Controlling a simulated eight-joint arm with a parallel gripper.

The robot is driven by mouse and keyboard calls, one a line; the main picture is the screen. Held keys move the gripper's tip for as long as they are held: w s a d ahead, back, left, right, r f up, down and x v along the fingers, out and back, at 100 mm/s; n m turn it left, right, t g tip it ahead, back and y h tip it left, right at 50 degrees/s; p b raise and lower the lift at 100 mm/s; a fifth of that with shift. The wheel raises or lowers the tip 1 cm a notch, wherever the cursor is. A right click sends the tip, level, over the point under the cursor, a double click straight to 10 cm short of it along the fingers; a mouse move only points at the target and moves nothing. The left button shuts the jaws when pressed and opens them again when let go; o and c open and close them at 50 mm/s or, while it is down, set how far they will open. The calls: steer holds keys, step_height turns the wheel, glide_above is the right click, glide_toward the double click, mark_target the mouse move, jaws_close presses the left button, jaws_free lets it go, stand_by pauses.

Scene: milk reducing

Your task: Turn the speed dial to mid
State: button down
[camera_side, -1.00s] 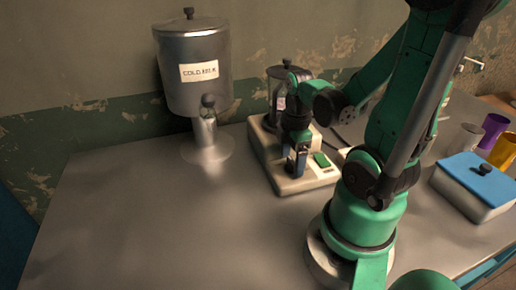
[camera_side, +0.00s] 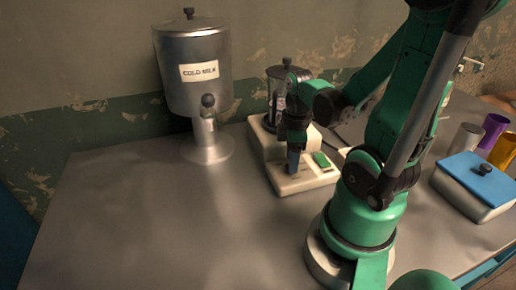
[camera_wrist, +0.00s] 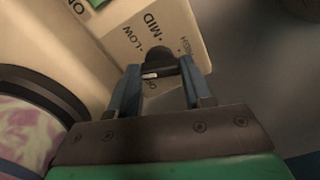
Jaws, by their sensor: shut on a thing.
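The dark speed dial (camera_wrist: 160,62) sits on the cream panel of the blender base, with the labels LOW, MID and HIGH around its far side in the wrist view. A white mark shows on the dial's near side; a label below it is partly hidden. My gripper (camera_wrist: 159,72) has its two blue fingers on either side of the dial and is shut on it. In the side view my gripper (camera_side: 293,165) points down onto the front of the blender base (camera_side: 312,183), and the dial is hidden behind the fingers.
A green button (camera_side: 321,160) sits right of the gripper on the base. The blender jar (camera_side: 274,88) stands behind. A metal cold milk dispenser (camera_side: 192,75) stands at the left. A blue-lidded box (camera_side: 475,185) and several cups are at the right. The table's left front is clear.

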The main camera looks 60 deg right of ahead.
steer(key=m, duration=0.4)
steer(key=shift+m, duration=0.3)
steer(key=m, duration=1)
steer(key=shift+m, duration=2.7)
steer(key=shift+c, duration=1.8)
jaws_free()
steer(key=shift+r, duration=0.1)
